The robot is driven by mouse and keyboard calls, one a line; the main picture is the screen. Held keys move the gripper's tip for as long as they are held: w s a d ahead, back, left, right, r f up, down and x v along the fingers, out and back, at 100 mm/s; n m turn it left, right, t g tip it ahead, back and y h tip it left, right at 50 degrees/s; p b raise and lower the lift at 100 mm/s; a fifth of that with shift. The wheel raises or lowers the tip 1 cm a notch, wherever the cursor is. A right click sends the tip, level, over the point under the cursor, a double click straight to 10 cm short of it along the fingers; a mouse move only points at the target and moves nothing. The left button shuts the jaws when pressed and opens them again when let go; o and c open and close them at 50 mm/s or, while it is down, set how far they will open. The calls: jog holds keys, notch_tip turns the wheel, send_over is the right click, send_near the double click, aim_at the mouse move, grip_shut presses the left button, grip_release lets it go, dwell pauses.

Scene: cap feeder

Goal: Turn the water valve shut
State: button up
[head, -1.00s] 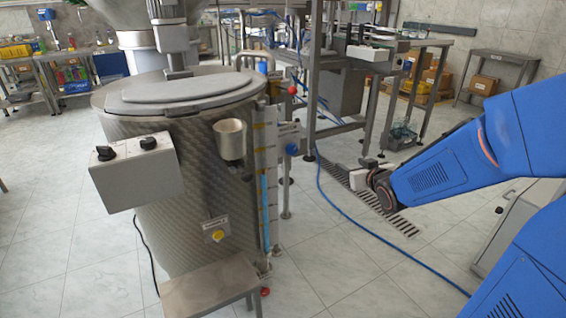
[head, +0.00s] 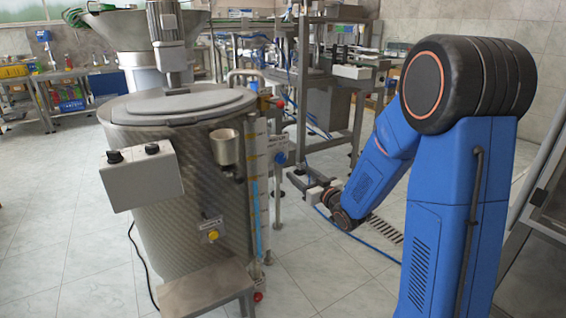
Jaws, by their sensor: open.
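A large quilted steel tank (head: 190,200) with a flat lid stands left of centre. On its right side is a vertical sight tube with blue liquid (head: 254,205). Beside it, a blue round knob (head: 280,158) sits on a side fitting, a red knob (head: 279,103) is higher up, and another red knob (head: 258,296) is near the floor. I cannot tell for certain which one is the water valve. My gripper (head: 300,182) is open and small in view, to the right of the blue knob and a little lower, apart from it. Its fingertips are hard to make out.
A grey control box (head: 140,175) with black dials and a funnel cup (head: 226,148) are fixed to the tank. A steel step (head: 205,290) stands in front. A steel frame (head: 358,100) stands behind my gripper. A blue hose and floor drain (head: 385,230) lie right.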

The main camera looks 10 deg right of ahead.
aim_at(282, 159)
jog(key=x, duration=1.2)
jog(key=shift+w, duration=0.3)
jog(key=c, duration=1.1)
